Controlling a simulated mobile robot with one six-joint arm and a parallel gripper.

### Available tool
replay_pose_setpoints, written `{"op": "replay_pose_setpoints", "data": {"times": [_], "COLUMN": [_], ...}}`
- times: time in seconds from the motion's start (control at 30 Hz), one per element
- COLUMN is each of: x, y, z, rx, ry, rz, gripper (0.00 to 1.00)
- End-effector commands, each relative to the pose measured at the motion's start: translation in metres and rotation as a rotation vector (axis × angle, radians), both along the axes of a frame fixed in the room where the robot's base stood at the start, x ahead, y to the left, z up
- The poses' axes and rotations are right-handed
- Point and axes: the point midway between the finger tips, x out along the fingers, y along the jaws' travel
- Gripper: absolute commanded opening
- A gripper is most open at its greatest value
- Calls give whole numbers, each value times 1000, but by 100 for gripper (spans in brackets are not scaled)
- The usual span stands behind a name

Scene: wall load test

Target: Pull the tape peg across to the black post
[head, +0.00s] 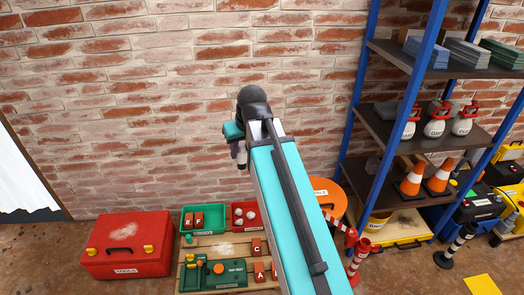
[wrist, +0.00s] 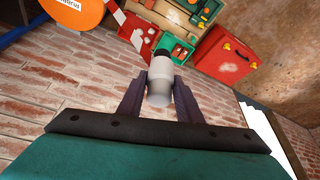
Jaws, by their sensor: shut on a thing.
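My gripper (wrist: 160,82) is shut on a pale grey cylinder (wrist: 160,66) in the wrist view; I cannot tell whether it is the tape peg. In the head view my gripper (head: 239,152) is in front of the brick wall, largely hidden by my arm. A red-and-white striped tape (head: 341,226) shows by a red-and-white post (head: 358,260) at lower right, and the tape also shows in the wrist view (wrist: 119,14). A black post (head: 459,242) with white bands stands further right on a black base, well apart from my gripper.
A red toolbox (head: 127,245) and a wooden board (head: 205,245) with red and green trays stand at lower left. A blue-framed shelf (head: 420,135) holding bottles and cones is at right. An orange round thing (head: 327,195) stands by the wall. A yellow mat (head: 482,285) lies lower right.

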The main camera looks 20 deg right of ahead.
Motion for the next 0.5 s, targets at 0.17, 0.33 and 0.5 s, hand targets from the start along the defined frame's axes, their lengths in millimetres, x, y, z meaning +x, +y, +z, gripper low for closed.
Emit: {"op": "replay_pose_setpoints", "data": {"times": [0.17,0.33,0.5], "x": [-2,-5,-7], "y": [46,76,89], "z": [30,47,53], "rx": [1,-1,0], "ry": [-3,-3,-2], "rz": [-6,-17,-24], "gripper": [7,7,7]}}
